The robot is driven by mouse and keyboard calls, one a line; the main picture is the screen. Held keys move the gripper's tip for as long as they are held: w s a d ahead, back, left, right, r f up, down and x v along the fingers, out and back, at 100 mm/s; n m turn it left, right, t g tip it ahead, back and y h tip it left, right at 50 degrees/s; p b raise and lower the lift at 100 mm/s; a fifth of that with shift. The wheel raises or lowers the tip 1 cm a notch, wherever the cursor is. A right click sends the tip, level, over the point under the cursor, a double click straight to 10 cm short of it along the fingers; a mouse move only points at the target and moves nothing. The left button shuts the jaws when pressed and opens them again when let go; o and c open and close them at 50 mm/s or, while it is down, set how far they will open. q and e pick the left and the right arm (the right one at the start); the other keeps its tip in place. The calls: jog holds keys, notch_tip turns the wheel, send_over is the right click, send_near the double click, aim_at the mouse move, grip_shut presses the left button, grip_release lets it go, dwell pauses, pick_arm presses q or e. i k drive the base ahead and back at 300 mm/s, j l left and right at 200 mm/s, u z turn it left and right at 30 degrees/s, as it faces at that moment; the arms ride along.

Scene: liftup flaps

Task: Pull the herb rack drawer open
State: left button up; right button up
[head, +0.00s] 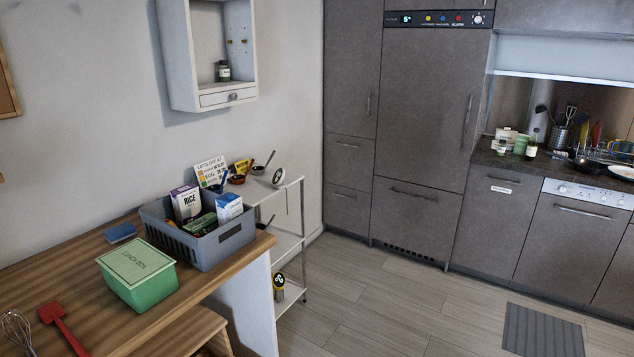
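The herb rack (210,55) is a white wall-mounted cabinet at the upper left, with an open compartment. A small dark jar (223,71) stands inside it. Its drawer (228,96) is at the bottom, with a small grey handle near the middle of the front. The drawer looks shut, its front flush with the rack. Neither of my grippers shows in the head view, so their states cannot be seen.
Below the rack stands a white wire-legged shelf (287,190). A wooden table (45,277) holds a blue-grey crate (226,244) of groceries, a green lunch box (138,277) and a red utensil (63,325). Tall grey cabinets (422,110) stand to the right. The floor (400,300) is clear mid-picture.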

aim_at(206, 100)
jog(key=i+u, duration=0.2)
jog(key=i, duration=0.25)
jog(key=i+l+u, duration=0.2)
jog(key=i, duration=0.25)
jog(key=i+l+u, duration=0.25)
jog(key=i, duration=0.2)
